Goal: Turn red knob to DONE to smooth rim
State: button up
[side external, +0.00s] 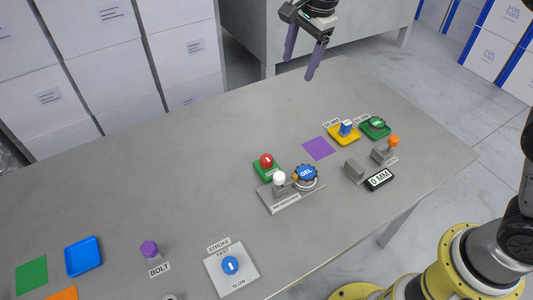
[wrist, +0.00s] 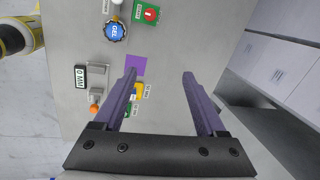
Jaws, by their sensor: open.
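The red knob (side external: 266,160) sits on a green base (side external: 261,170) near the middle of the table. In the wrist view the red knob (wrist: 150,14) is at the top edge, with a white mark on its face. The label by it is too small to read, so I cannot tell its setting. My gripper (side external: 298,70) is open and empty, raised by the table's far edge, well apart from the knob. In the wrist view its two purple fingers (wrist: 159,73) are spread with nothing between them.
Beside the knob stand a white-topped lever (side external: 279,178) and a blue GEL dial (side external: 306,173). The table's far middle is clear.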

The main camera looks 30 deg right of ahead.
jog(key=w+a+f+g, duration=0.1)
jog(key=w+a+f, duration=0.25)
jog(key=f, duration=0.45)
jog(key=n+g, duration=0.1)
jog(key=g, duration=0.1)
send_near(266, 157)
jog(key=shift+h, duration=0.3)
jog(key=f, duration=0.8)
jog(key=shift+s+a+f, duration=0.25)
jog(key=shift+f, duration=0.05)
grip_shut()
